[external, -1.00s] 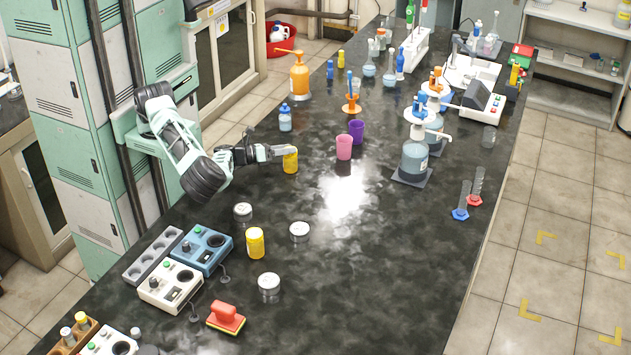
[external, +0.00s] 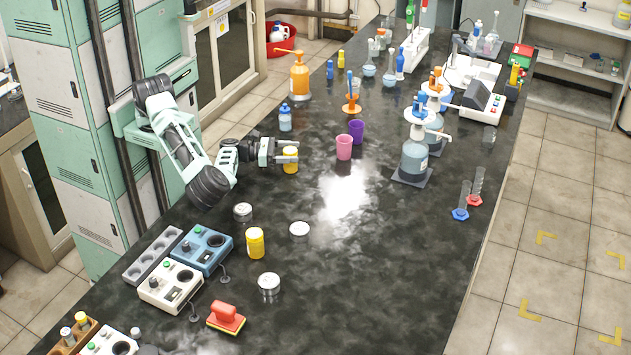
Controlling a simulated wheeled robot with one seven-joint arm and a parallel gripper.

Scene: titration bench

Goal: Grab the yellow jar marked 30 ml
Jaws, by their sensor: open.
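One yellow jar (external: 290,166) stands upright on the black bench, left of the pink cup. My gripper (external: 287,153) is at this jar, with its fingers open and level near the jar's top, partly covering it. I cannot tell whether the fingers touch it. A second yellow jar (external: 255,243) with a pale label stands nearer the camera, apart from my gripper. The markings on both jars are too small to read.
A pink cup (external: 344,148) and a purple cup (external: 356,132) stand right of my gripper. A blue-capped bottle (external: 285,118) stands behind it.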

